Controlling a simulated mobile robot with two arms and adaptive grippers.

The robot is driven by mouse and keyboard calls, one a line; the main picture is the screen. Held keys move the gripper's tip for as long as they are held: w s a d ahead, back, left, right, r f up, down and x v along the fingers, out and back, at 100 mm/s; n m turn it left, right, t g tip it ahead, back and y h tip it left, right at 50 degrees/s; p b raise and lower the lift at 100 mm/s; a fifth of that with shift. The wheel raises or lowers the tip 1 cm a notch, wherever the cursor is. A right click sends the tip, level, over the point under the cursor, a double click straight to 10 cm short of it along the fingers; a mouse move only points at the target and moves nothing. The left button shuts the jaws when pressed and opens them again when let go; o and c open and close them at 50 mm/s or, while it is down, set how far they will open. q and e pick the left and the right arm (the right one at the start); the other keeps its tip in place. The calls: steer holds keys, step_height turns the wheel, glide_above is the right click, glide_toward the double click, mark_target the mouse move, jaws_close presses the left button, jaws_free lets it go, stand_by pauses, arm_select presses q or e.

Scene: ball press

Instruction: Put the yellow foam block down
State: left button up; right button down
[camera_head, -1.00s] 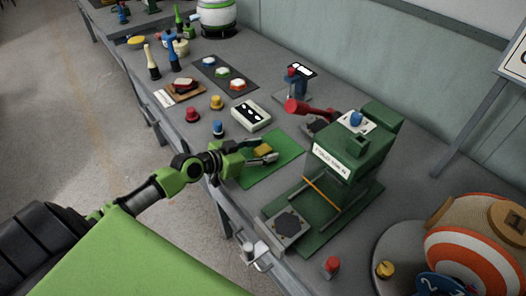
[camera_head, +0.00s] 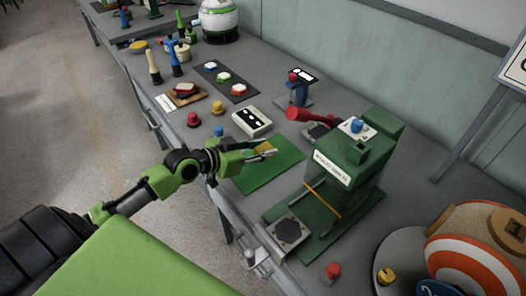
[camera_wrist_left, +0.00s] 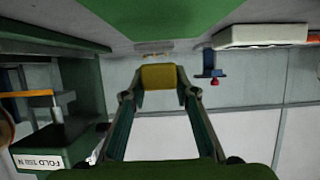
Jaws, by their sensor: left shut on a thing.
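The yellow foam block (camera_wrist_left: 159,77) is pinched between the fingertips of my left gripper (camera_wrist_left: 160,84), in the middle of the left wrist view. In the head view the block (camera_head: 264,147) shows partly behind the fingers of my left gripper (camera_head: 268,152), over the far left part of the green mat (camera_head: 264,177). The block appears raised above the mat; the exact height is hard to tell. My right gripper is not in view.
The green press (camera_head: 352,165) stands just right of the mat. A white box with black dots (camera_head: 252,122) lies behind it. A blue knob (camera_head: 218,132) is close to my left gripper. The mat's near part is bare.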

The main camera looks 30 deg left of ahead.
arm_select(q)
steer(key=s+d+r+m+g+h, duration=0.4)
steer(key=s+d+r+m+h, duration=0.2)
steer(key=s+d+r, duration=0.4)
steer(key=s+r, duration=0.2)
steer(key=s, duration=0.2)
steer(key=shift+s+m, duration=0.2)
steer(key=shift+m, duration=0.1)
steer(key=shift+d+r, duration=0.1)
